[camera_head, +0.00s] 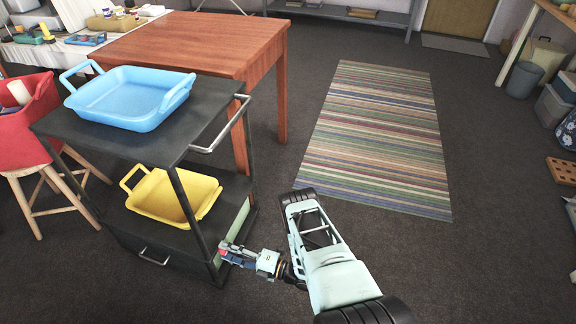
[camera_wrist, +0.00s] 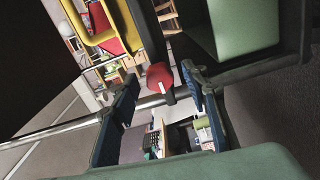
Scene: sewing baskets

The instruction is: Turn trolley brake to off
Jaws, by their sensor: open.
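The black trolley (camera_head: 150,150) stands at the left, with a blue tray (camera_head: 132,98) on its top and a yellow tray (camera_head: 172,196) on its lower shelf. A red knob-like part, seemingly the brake (camera_wrist: 160,77), shows in the wrist view on a dark post, with a small white mark. My gripper (camera_head: 232,251) is low at the trolley's near right corner. In the wrist view my gripper (camera_wrist: 160,84) is open, its fingers on either side of the red part, with visible gaps. I cannot tell the brake's setting. In the camera_head view the brake is mostly hidden by my gripper.
A wooden table (camera_head: 190,45) stands behind the trolley. A red stool (camera_head: 28,115) is at the left. A striped rug (camera_head: 375,135) lies on the dark floor to the right, where there is free room. Bins (camera_head: 525,78) stand at the far right.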

